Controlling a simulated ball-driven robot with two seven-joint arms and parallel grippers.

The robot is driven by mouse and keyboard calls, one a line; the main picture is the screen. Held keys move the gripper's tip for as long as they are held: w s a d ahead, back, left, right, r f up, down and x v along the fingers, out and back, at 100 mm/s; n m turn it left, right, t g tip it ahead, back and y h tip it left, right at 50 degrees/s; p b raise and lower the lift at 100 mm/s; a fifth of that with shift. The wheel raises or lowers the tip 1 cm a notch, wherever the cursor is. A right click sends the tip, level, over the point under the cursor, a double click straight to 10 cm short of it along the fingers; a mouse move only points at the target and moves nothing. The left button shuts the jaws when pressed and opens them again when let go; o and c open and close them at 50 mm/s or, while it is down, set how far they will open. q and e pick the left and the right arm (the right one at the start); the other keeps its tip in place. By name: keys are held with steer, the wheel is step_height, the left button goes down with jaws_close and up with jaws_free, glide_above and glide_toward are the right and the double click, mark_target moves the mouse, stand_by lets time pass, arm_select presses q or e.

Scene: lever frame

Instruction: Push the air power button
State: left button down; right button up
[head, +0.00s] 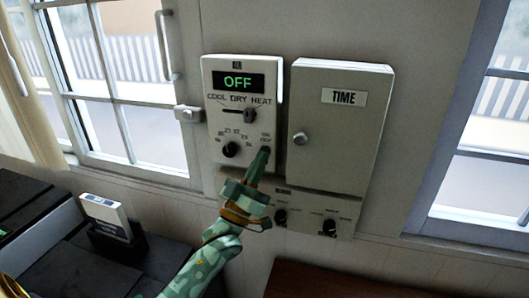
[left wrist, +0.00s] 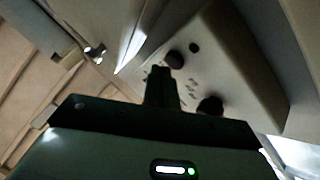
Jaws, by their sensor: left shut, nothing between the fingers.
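A white wall control panel (head: 215,100) has a black display (head: 238,82) reading "OFF" in green. Below it are the words "COOL DRY HEAT", a slider (head: 247,115) and a round black knob (head: 230,149). My left gripper (head: 264,152) is shut and empty, its fingertips at the panel's lower right. The fingertips cover whatever is directly behind them, and I cannot tell if they touch the panel. The air power button cannot be made out. In the left wrist view my left gripper (left wrist: 160,75) points at a pale panel (left wrist: 235,65) with dark knobs. My right gripper is not in view.
A box marked "TIME" (head: 343,120) adjoins on the right, with a knob on its door. A lower panel with two black knobs (head: 330,226) sits beneath it. Windows flank the panels. A dark surface with a small white-and-dark device (head: 104,214) is at lower left.

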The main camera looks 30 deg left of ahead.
arm_select(q)
steer(key=shift+w, duration=0.1)
stand_by(0.3)
steer(key=shift+w+a, duration=0.1)
steer(key=shift+w, duration=0.25)
stand_by(0.3)
steer(key=shift+s, duration=0.45)
steer(key=shift+p, duration=0.3)
steer(key=s+d+p, duration=0.1)
steer(key=s+p, duration=0.1)
steer(key=s, duration=0.4)
steer(key=shift+d+p, duration=0.35)
